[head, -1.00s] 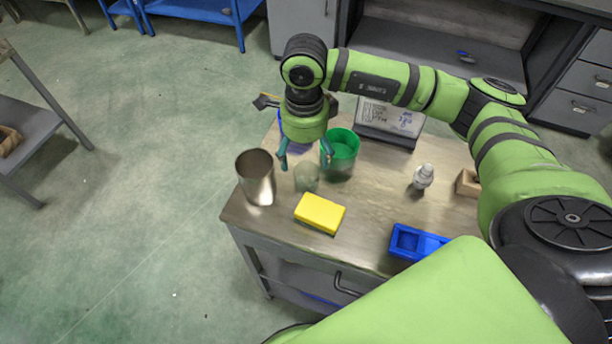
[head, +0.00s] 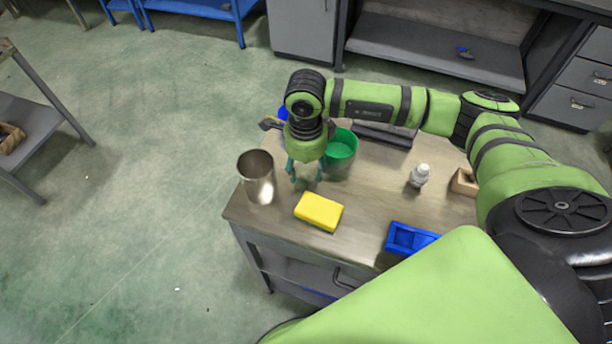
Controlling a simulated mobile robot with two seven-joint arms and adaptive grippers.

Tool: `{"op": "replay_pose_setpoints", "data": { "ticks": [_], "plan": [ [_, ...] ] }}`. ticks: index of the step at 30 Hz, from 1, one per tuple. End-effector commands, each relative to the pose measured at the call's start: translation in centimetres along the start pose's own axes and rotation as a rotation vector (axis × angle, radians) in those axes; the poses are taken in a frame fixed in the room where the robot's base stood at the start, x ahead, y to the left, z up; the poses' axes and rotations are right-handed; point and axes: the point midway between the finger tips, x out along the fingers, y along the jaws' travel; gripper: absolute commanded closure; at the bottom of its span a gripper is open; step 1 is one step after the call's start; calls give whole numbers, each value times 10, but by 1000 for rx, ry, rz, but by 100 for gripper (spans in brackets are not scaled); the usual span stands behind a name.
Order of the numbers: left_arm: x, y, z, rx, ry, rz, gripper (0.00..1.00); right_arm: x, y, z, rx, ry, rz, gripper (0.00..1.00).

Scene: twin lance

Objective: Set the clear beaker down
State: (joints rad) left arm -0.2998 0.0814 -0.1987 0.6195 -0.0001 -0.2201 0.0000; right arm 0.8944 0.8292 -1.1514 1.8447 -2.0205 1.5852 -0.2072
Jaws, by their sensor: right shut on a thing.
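The clear beaker (head: 307,184) is faint and see-through, between the steel cup and the green container. My right gripper (head: 306,176) points down from above and is shut on the beaker, with a teal finger on each side. The beaker is at or very near the tabletop; I cannot tell whether its base touches. My left gripper is not in view.
On the wooden-topped bench (head: 360,232) stand a steel cup (head: 257,178) at left, a green container (head: 341,150) behind, a yellow block (head: 319,211) in front, a white bottle (head: 419,175) and a blue tray (head: 410,239) at right. Bare wood lies between block and bottle.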

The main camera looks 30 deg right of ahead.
Motion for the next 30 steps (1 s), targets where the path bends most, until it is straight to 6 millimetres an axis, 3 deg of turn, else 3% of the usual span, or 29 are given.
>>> {"op": "replay_pose_setpoints", "data": {
  "ticks": [8, 16, 30],
  "plan": [
    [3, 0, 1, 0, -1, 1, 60, -4, -1, 0, 0, -2, -2, 80],
    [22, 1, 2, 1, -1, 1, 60, -39, -2, 1, -1, -5, -8, 80],
    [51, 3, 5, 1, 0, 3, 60, -91, 58, -68, 1, 0, -5, 80]
  ]
}}
